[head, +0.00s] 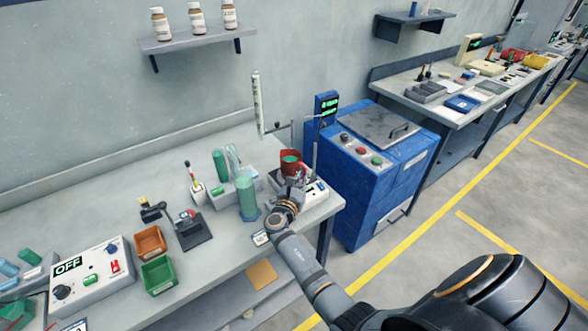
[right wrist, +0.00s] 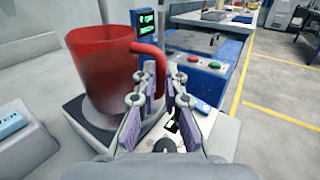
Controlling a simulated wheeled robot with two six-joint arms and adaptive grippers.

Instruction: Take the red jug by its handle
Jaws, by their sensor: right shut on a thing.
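The red jug (head: 291,160) stands upright on a white bench device (head: 318,190) near the right end of the bench. In the right wrist view the jug (right wrist: 100,70) fills the upper left, with its handle (right wrist: 151,49) on the right side. My right gripper (head: 291,188) is at the jug's near side. In the right wrist view its fingers (right wrist: 154,85) are closed around the handle, hiding its lower part. My left gripper is not in view.
A green cylinder (head: 246,197) stands close left of the jug. A thin pole and a display (head: 326,104) rise behind it. A blue cabinet (head: 380,165) stands right of the bench. Orange (head: 149,242) and green bins (head: 159,275) sit farther left.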

